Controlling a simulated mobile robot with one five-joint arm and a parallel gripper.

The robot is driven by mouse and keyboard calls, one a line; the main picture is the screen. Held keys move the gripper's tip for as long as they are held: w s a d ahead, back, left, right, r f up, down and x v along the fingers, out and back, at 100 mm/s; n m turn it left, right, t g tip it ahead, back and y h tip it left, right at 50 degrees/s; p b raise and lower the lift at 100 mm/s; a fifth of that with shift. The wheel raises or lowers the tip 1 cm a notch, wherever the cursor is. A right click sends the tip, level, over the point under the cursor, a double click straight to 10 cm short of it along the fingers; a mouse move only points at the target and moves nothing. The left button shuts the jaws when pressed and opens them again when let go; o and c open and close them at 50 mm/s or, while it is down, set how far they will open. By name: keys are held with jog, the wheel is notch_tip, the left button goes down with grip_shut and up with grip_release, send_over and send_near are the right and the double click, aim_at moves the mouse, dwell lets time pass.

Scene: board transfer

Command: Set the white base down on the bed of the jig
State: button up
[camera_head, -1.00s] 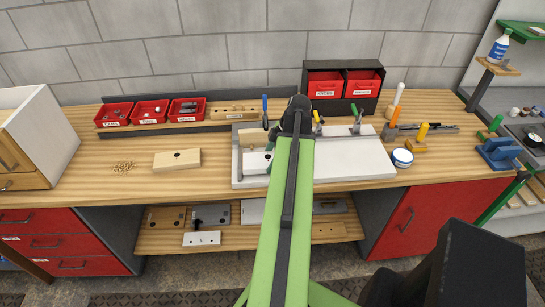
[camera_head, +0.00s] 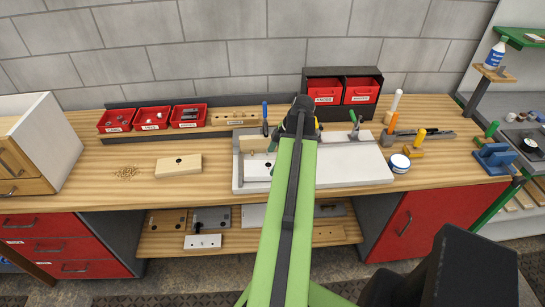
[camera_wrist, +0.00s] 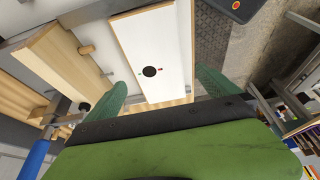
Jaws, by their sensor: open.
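The white base (camera_wrist: 150,40) is a flat board with a pale wooden edge and a dark round hole. It also shows in the head view (camera_head: 255,176), lying at the left end of the jig, apparently flat on its bed. The jig (camera_head: 350,168) is a long light-grey fixture on the bench, with a wooden fence (camera_head: 254,144) at its back left. My gripper (camera_wrist: 162,90) is open, with a green finger on each side of the base's near end in the wrist view. In the head view my green arm hides the jig's middle and the gripper's fingertips.
A blue-handled clamp (camera_head: 265,112) and a green-handled clamp (camera_head: 354,117) stand at the jig's back. Red bins (camera_head: 153,118) line the back left. A wooden block (camera_head: 178,165) lies left of the jig. A round tin (camera_head: 399,163) sits at its right end.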

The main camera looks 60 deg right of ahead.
jog(key=p+v, duration=0.6)
jog(key=v, duration=0.3)
jog(key=shift+p, duration=0.4)
jog(key=w+a+f+m+g, duration=0.1)
jog(key=w+a+m+g, duration=0.2)
jog(key=w+a, duration=1.7)
jog(key=w+a+m+h, duration=0.1)
jog(key=w+a+m, duration=0.1)
jog(key=a, duration=1.4)
jog(key=w+a+m+h, duration=0.1)
jog(key=w+a+m, duration=0.1)
jog(key=a, duration=1.3)
jog(key=shift+w+a+f+g+h, duration=0.3)
jog(key=shift+w+a+f, duration=0.1)
jog(key=shift+w, duration=0.25)
